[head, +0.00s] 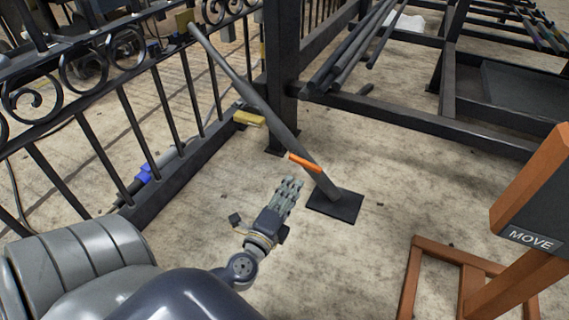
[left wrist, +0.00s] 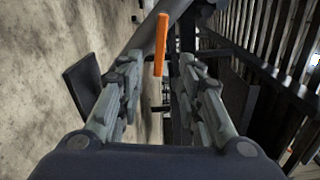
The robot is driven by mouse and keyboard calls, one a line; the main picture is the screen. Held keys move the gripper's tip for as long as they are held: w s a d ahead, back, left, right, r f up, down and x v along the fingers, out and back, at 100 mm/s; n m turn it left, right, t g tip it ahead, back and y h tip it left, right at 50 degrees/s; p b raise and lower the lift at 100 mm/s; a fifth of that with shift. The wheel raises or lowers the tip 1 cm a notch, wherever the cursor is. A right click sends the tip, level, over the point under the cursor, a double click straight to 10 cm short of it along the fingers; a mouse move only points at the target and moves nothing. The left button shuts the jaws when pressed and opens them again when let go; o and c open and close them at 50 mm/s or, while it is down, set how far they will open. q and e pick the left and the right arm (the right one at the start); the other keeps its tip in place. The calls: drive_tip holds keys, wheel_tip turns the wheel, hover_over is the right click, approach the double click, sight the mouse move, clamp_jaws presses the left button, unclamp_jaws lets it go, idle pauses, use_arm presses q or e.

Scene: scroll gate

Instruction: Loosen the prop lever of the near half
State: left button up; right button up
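The near gate half (head: 95,75) is a dark metal scroll gate at the left of the head view. A grey diagonal prop (head: 250,95) runs from its upper rail down to a dark square foot plate (head: 335,206) on the floor. The orange prop lever (head: 304,162) sits low on the prop. In the left wrist view the lever (left wrist: 161,44) stands ahead, between the finger lines, beyond the tips. My left gripper (head: 290,188) is just short of the lever, apart from it; in the wrist view its fingers (left wrist: 158,75) are spread with nothing between them. My right gripper is out of view.
An orange-framed stand marked MOVE (head: 530,238) stands at the right. A dark post (head: 283,60) and a rack with long bars (head: 400,110) stand behind the prop. A yellow block (head: 249,118) lies near the gate's foot. Open concrete floor surrounds the foot plate.

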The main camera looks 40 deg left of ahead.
use_arm(q)
drive_tip(key=shift+v, duration=1.55)
